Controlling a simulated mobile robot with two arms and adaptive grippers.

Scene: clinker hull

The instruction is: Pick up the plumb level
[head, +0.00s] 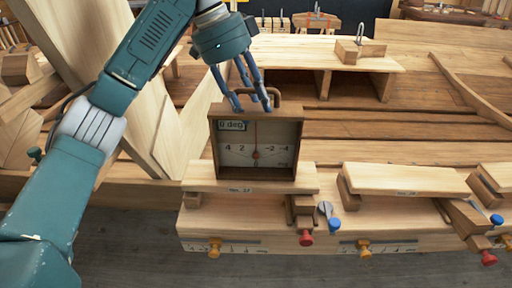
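The plumb level (286,157) is a square wooden box with a pale dial, a red upright needle and a "0 deg" tag. It stands upright on a light wooden plank in the middle of the head view, with a brown handle on top. My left gripper (253,106) is just above the box, its fingers pointing down at the handle. The fingers are spread apart and hide part of the handle. I cannot tell whether they touch it. My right gripper is not in view.
The plank (210,178) rests on a bench with red, orange and blue knobs. A second plank (405,180) lies to the right. Behind are hull boards and a raised wooden shelf (320,52) bearing a block with a metal shackle (360,48). Large leaning timbers stand at left.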

